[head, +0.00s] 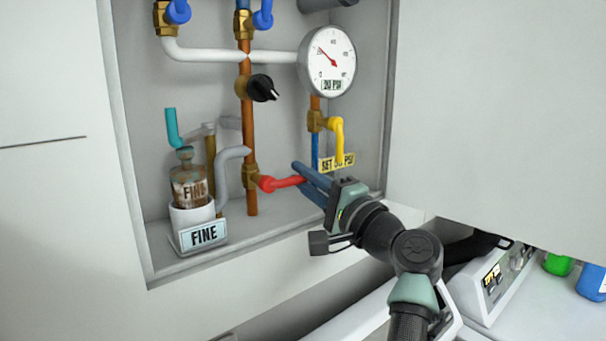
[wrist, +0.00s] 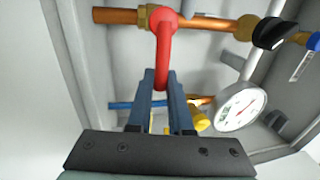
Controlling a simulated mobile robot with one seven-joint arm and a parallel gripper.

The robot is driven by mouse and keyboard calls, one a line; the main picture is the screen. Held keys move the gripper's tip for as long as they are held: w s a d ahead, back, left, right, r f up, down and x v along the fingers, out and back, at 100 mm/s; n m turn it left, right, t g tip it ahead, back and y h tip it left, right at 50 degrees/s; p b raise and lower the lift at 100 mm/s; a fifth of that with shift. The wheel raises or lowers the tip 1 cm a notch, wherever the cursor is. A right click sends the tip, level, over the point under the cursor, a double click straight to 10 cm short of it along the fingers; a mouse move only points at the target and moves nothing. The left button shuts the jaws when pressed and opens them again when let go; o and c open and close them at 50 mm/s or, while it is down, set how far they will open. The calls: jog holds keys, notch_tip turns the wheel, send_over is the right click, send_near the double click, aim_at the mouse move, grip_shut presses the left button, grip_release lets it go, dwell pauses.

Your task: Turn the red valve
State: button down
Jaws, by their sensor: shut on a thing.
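The red valve (head: 279,183) has a brass body on the lower part of a vertical copper pipe, inside a recessed wall cabinet. Its handle points right, almost level, in the head view. My gripper (head: 300,172) reaches in from the lower right with its blue fingers at the free end of the handle. In the wrist view, the red handle (wrist: 165,48) bends down from its brass fitting. Its end sits between the fingertips of my gripper (wrist: 160,76), which are shut on it. The very end of the handle is partly hidden by the fingers.
A yellow valve (head: 338,130) and its tag are just above my gripper. A gauge (head: 328,62) and black knob (head: 262,88) are higher up. A bottle (head: 190,185) stands in a white holder labelled FINE at left. The cabinet's lower edge runs below my wrist.

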dwell(0.4)
jog(key=c, duration=0.8)
grip_release()
jog(key=shift+c, duration=0.2)
jog(key=shift+d+f, duration=0.1)
jog(key=v, duration=1.3)
jog(key=shift+b, duration=0.45)
